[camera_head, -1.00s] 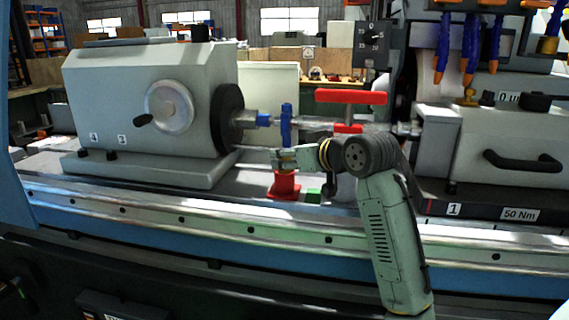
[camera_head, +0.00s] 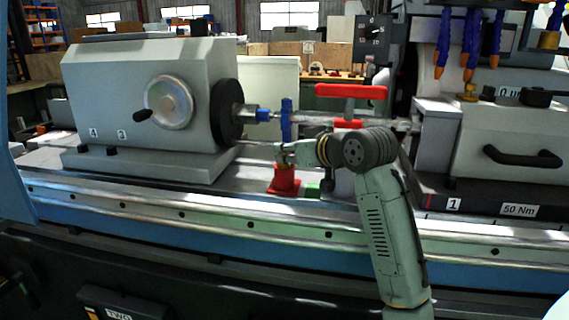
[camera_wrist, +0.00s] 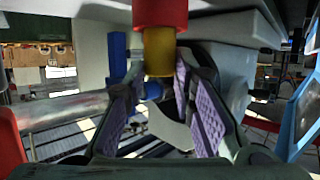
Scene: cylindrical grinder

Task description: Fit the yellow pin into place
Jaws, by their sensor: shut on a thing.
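The yellow pin (camera_wrist: 159,52) shows in the wrist view, with a red cylindrical part (camera_wrist: 160,13) against its upper end in the picture. My gripper (camera_wrist: 157,82) has its two purple-padded fingers on either side of the pin, shut on it. In the head view my gripper (camera_head: 285,151) is just above the red stand (camera_head: 284,178), and the pin is small and mostly hidden by the fingers. I cannot tell how deep the pin sits in the red part.
A blue upright part (camera_head: 286,122) is close behind my gripper. A red T-handle (camera_head: 350,91) stands to its right. The grey headstock (camera_head: 150,95) is at the left, and a small green block (camera_head: 312,189) lies beside the red stand.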

